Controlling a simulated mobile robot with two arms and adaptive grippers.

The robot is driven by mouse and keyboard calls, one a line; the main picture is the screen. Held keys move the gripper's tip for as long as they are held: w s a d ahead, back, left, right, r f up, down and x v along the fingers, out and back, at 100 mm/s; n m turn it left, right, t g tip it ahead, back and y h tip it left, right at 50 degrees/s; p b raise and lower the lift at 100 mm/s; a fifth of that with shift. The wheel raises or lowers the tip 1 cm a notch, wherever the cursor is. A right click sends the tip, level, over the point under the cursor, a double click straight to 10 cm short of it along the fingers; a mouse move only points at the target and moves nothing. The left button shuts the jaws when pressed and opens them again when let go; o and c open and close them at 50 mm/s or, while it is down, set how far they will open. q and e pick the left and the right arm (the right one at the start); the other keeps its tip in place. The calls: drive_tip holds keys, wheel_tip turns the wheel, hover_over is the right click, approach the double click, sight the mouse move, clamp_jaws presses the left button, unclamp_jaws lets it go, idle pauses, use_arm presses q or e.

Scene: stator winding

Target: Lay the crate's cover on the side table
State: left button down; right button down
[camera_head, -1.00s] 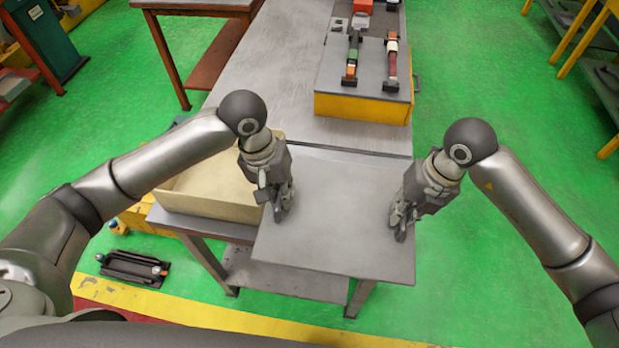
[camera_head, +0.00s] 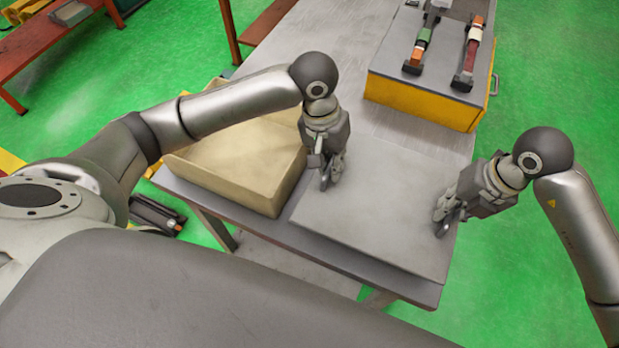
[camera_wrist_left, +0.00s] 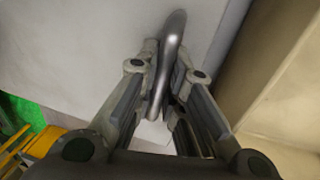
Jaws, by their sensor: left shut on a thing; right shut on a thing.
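The cover is a flat grey plate (camera_head: 385,215) in the head view, level, over the front right part of the grey metal table (camera_head: 385,125). I cannot tell if it touches the tabletop. My left gripper (camera_head: 327,184) is shut on a metal handle near the plate's left side; this handle (camera_wrist_left: 172,65) shows between the fingers in the left wrist view. My right gripper (camera_head: 441,224) is shut at the plate's right side, its handle mostly hidden by the fingers. An open beige crate (camera_head: 205,187) stands on the table left of the plate, and looks empty.
A yellow box with a grey top (camera_head: 420,103) stands behind the plate, bearing tool-like parts. A red table (camera_head: 40,45) is at the far left. A dark object (camera_head: 157,214) lies on the green floor left of the table.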

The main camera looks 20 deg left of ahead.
use_arm(q)
drive_tip(key=shift+w+f, duration=0.2)
drive_tip(key=shift+f, duration=0.3)
use_arm(e)
drive_tip(key=shift+w+d+f, duration=0.2)
drive_tip(key=shift+w+f, duration=0.05)
drive_tip(key=shift+f, duration=0.2)
use_arm(q)
drive_tip(key=shift+s+r, duration=0.1)
